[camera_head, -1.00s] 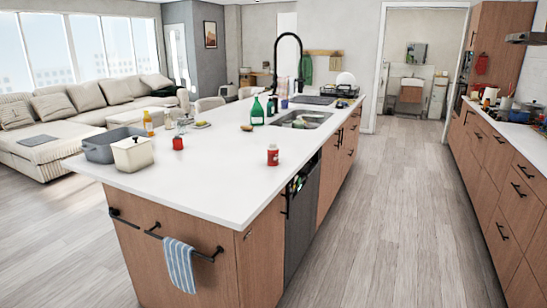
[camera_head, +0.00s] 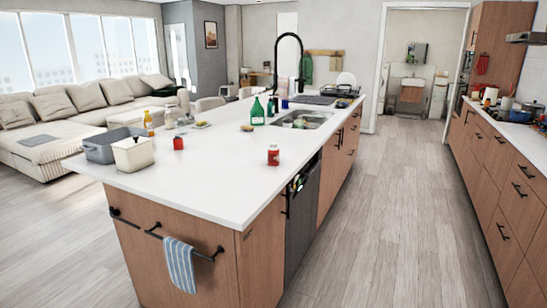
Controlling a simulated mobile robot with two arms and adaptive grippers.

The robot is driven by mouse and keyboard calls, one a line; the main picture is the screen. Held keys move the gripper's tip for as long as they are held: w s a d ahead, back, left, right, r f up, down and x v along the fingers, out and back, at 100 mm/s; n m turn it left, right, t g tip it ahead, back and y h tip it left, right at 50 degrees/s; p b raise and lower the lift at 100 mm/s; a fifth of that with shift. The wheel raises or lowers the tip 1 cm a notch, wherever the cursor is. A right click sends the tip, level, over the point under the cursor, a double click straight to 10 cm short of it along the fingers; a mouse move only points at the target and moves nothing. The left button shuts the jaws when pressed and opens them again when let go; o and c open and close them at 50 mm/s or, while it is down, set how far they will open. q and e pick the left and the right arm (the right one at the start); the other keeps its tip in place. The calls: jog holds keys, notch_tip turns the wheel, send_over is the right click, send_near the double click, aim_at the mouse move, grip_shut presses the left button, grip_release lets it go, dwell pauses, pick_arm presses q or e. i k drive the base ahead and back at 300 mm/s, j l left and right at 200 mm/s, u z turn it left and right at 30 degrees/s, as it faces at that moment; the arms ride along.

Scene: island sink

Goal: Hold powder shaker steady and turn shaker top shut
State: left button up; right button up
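A small red shaker (camera_head: 273,155) with a pale label and a light top stands upright on the white island counter, near its right edge. It is too small to tell whether its top is open or shut. A short red container (camera_head: 178,143) stands further left on the counter. Neither of my grippers shows in the head view, and nothing touches the shaker.
A grey tub (camera_head: 100,148) and a cream bin (camera_head: 133,154) stand at the counter's left. A striped towel (camera_head: 180,265) hangs on the front rail. The counter around the shaker is clear.

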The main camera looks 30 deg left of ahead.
aim_at(272, 146)
jog(key=i+u, duration=0.2)
jog(key=u, duration=0.25)
jog(key=i+l+u, duration=0.15)
jog(key=u, duration=0.3)
jog(key=i+l+u, duration=0.15)
jog(key=u, duration=0.3)
